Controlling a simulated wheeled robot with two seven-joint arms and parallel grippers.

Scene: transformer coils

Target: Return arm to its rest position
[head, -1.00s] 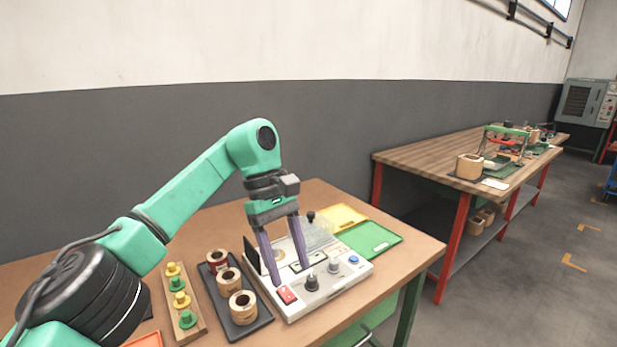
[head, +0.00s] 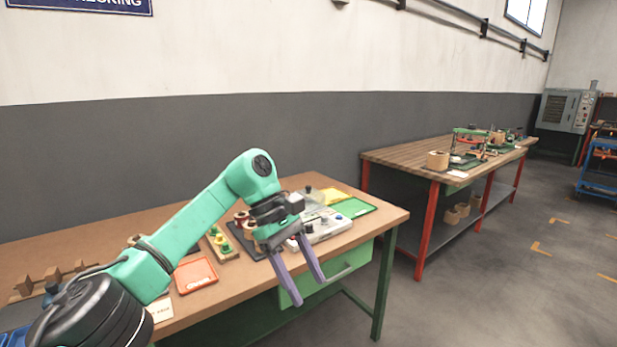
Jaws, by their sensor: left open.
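My left arm comes in from the left in the head view, and its gripper (head: 305,290) is open and empty. The two purple fingers point down, in front of the near edge of the workbench (head: 120,238) and its green drawer. Behind the gripper, the white test device (head: 322,228) with knobs sits on the bench, partly hidden by the wrist. Copper-coloured coils (head: 241,217) stand in a dark tray beside it, also partly hidden. My right gripper is out of view.
A yellow tray (head: 334,196) and a green tray (head: 353,208) lie at the bench's right end. A red-orange tray (head: 196,275) lies near its front edge. A second bench (head: 400,157) with red legs stands to the right. The floor between and in front is clear.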

